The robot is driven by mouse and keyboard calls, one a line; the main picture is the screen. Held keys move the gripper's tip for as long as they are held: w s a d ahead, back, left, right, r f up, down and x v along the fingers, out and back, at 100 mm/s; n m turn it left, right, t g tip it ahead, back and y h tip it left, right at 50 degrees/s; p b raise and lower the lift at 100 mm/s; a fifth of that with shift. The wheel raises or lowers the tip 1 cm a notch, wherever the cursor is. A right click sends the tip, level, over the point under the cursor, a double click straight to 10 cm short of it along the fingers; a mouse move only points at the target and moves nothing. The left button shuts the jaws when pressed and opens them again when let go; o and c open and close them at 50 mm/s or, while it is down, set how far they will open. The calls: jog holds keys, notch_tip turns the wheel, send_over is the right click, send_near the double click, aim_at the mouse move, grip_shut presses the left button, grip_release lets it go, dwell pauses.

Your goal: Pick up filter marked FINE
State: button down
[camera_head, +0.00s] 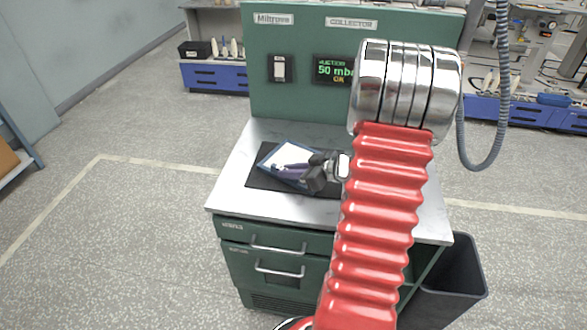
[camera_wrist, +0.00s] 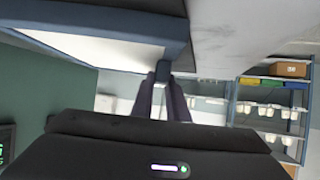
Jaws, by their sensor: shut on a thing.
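A flat filter (camera_head: 287,153) with a blue frame and a white face is over the dark mat on the bench top in the head view. In the wrist view the filter (camera_wrist: 105,47) fills the upper left, with its white face and blue frame edge close to the camera. No FINE marking is readable on it. My gripper (camera_head: 279,169) is shut on the frame's near edge. The fingertips (camera_wrist: 163,74) meet at the frame's corner region in the wrist view. I cannot tell whether the filter touches the mat.
The dark mat (camera_head: 263,181) lies on the pale bench top (camera_head: 228,190), which has bare room to the left. A green back panel (camera_head: 300,100) stands behind it with a display (camera_head: 334,70). A dark bin (camera_head: 455,285) stands at the right.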

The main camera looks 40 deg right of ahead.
jog(key=shift+r, duration=0.15)
notch_tip(320, 180, up, 10)
dwell(0.5)
jog(key=shift+w, duration=0.1)
dwell(0.4)
